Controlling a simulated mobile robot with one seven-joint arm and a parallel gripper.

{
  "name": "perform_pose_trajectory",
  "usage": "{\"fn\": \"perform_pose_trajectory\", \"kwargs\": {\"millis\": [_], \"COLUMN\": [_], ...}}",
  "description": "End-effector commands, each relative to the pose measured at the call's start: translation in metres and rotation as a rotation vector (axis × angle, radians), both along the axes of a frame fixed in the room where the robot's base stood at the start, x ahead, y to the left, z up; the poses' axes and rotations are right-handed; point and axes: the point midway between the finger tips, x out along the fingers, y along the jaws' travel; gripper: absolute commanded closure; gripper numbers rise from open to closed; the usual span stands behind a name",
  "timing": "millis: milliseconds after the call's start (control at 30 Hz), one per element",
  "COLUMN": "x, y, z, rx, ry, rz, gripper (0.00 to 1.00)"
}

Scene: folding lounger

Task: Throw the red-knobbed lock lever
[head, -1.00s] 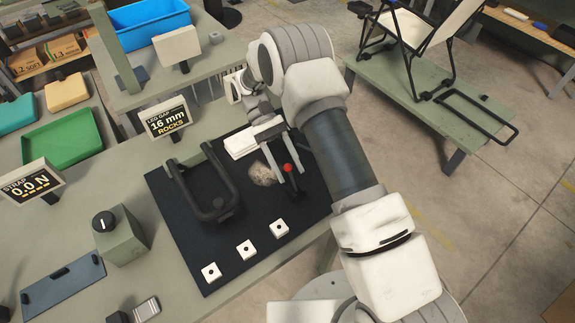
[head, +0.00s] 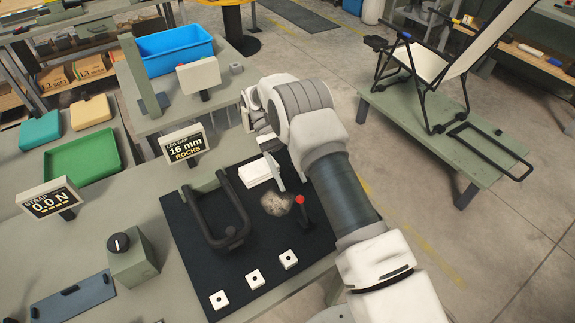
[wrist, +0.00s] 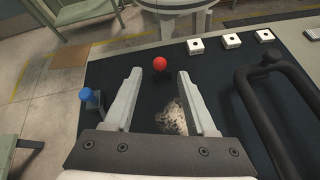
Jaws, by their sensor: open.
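The lock lever's red knob (head: 299,200) stands on a dark stalk at the right side of the black mat in the head view. In the wrist view the red knob (wrist: 160,64) lies just beyond the fingertips, in line with the gap. My gripper (wrist: 158,76) is open, its two pale fingers apart with nothing held. In the head view one finger (head: 274,167) shows above and left of the knob, apart from it; my arm hides most of the gripper. A speckled rock-like lump (head: 276,203) lies beside the lever, and the lump (wrist: 172,117) shows between the fingers in the wrist view.
A dark U-shaped frame (head: 229,240) stands left of the lever. Several white blocks with black dots (head: 254,279) line the mat's near edge. A blue knob (wrist: 86,95) is left of my fingers. A display (head: 185,145) reads "LEG GAP 16 mm ROCKS"; another (head: 50,199) reads "STRAP 0.0 N".

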Motion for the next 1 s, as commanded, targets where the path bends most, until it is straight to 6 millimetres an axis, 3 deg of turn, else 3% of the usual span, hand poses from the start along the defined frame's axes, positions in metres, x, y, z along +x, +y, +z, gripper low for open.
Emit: {"fn": "perform_pose_trajectory", "kwargs": {"millis": [100,1000], "x": [0.0043,0.01], "y": [0.0022,0.0061], "z": [0.0083,0.0074], "rx": [-0.003,-0.001], "ry": [-0.001,-0.003], "rz": [0.001,0.005], "gripper": [0.44,0.44]}}
